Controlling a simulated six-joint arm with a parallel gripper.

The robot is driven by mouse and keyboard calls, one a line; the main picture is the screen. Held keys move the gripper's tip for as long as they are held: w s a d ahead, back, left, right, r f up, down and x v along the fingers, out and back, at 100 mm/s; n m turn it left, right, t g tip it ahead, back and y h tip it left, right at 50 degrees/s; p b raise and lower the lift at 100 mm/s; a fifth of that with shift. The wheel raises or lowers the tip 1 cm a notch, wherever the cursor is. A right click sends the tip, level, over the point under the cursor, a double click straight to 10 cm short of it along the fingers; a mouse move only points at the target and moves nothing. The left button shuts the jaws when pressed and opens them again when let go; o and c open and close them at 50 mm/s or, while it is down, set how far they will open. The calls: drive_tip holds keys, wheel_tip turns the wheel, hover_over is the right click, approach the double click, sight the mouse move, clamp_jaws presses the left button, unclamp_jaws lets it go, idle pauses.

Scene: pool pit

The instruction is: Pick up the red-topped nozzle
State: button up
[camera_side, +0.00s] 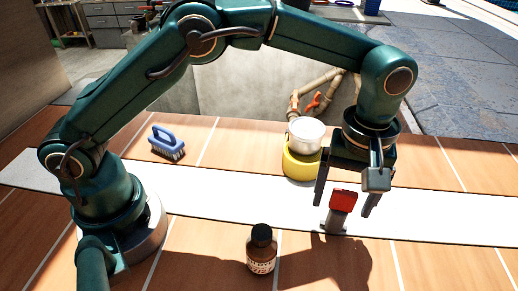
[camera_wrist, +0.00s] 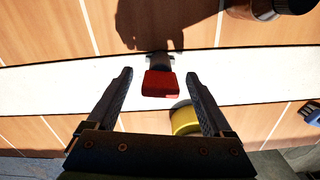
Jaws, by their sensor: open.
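The red-topped nozzle (camera_side: 341,203) stands upright on the white strip, its red cap uppermost and its grey body below. In the wrist view the nozzle (camera_wrist: 158,84) shows its red top between and just beyond the fingertips. My gripper (camera_side: 343,201) is open above the nozzle, with its fingers pointing down on either side of it. In the wrist view the two fingers of my gripper (camera_wrist: 160,73) are wide apart with nothing between them touching. The exact height of the fingertips over the strip is hard to tell.
A yellow container with a white top (camera_side: 302,160) stands close behind my gripper to the left. A brown bottle with a black cap (camera_side: 262,250) stands in front, left of the nozzle. A blue brush (camera_side: 166,143) lies far left. The white strip (camera_side: 220,200) left of the nozzle is clear.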

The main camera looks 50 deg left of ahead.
sight(340, 209)
drive_tip(key=shift+f, duration=2.05)
clamp_jaws()
